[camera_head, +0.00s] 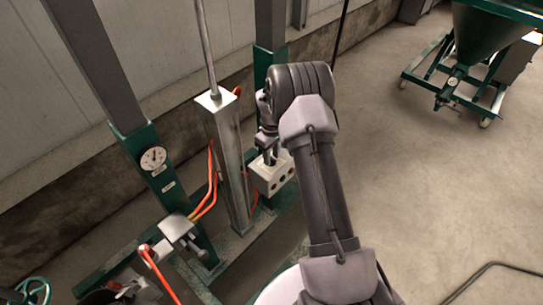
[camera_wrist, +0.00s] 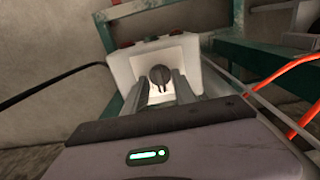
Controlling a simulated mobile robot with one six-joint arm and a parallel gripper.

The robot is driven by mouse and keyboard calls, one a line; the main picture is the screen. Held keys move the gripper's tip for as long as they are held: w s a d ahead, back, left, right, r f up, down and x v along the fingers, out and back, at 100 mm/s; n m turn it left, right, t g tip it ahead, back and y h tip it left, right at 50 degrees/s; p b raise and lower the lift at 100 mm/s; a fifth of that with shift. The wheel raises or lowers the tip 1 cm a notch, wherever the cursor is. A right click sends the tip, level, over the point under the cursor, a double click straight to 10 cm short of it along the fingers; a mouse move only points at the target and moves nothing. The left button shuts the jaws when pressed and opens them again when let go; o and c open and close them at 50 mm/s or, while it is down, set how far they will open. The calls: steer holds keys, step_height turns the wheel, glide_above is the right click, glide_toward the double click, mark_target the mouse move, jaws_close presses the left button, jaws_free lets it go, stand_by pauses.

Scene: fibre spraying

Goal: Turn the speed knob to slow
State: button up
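The speed knob (camera_wrist: 159,76) is a dark round knob with a raised grip bar, on a pale face of a white control box (camera_wrist: 122,68). My gripper (camera_wrist: 159,80) is open, with one finger on each side of the knob and gaps between. I cannot tell whether the tips reach past the knob's front. In the head view my gripper (camera_head: 269,158) points down at the box's top, and the knob is hidden there.
A shiny upright cylinder (camera_head: 229,165) with a rod stands left of the box. Orange hoses (camera_head: 211,180) run beside it, and also right of the box in the wrist view (camera_wrist: 285,68). A gauge (camera_head: 153,158) sits on the left green post.

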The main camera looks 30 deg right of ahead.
jaws_close()
steer(key=shift+r, duration=0.1)
steer(key=n+p, duration=0.2)
steer(key=n, duration=0.2)
steer(key=n+p, duration=0.2)
steer(key=n, duration=0.3)
steer(key=shift+n, duration=0.6)
stand_by(0.3)
steer(key=shift+o, duration=0.4)
jaws_free()
